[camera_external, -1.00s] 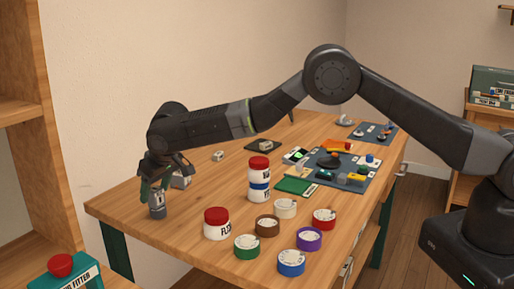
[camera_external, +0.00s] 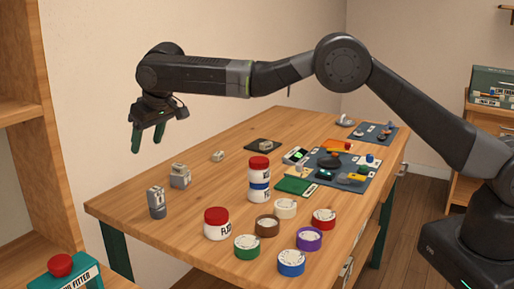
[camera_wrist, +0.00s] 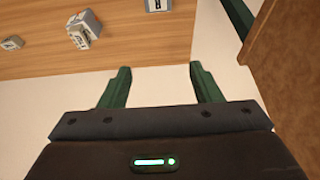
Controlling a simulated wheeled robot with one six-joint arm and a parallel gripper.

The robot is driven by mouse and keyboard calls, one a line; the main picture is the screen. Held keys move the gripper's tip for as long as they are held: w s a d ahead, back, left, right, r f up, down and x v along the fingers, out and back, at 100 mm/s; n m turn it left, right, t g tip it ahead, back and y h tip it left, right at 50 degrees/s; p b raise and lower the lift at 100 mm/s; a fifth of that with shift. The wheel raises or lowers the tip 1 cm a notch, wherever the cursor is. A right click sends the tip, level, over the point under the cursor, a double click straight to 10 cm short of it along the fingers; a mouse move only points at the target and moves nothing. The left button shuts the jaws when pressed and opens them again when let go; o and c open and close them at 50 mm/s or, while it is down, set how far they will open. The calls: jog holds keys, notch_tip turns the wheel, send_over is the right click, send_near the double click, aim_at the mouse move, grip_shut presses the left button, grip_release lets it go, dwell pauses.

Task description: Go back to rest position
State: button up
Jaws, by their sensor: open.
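My gripper (camera_external: 148,138) hangs in the air beyond the table's left end, above the tabletop's height, in the external view. Its two green fingers are apart with nothing between them. They also show spread and empty in the wrist view (camera_wrist: 160,85), with pale wall or floor behind them. A grey cylindrical part (camera_external: 156,203) stands upright on the table's left end, apart from the gripper. A grey blocky part (camera_external: 180,176) sits just behind it; the wrist view shows a similar grey block (camera_wrist: 84,29).
The wooden table (camera_external: 120,205) holds red-lidded jars (camera_external: 216,224), several coloured tape-like rolls (camera_external: 291,263), and a blue-grey mat (camera_external: 345,183) with small tools. A wooden shelf (camera_external: 25,110) stands at left. A teal box with a red button (camera_external: 62,266) is at front left.

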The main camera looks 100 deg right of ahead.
jog(key=s+a+r+b, duration=0.1)
jog(key=s+b, duration=0.4)
jog(key=s, duration=2.7)
jog(key=shift+s+a+r+n, duration=0.2)
jog(key=shift+r+n, duration=0.2)
jog(key=shift+r, duration=0.2)
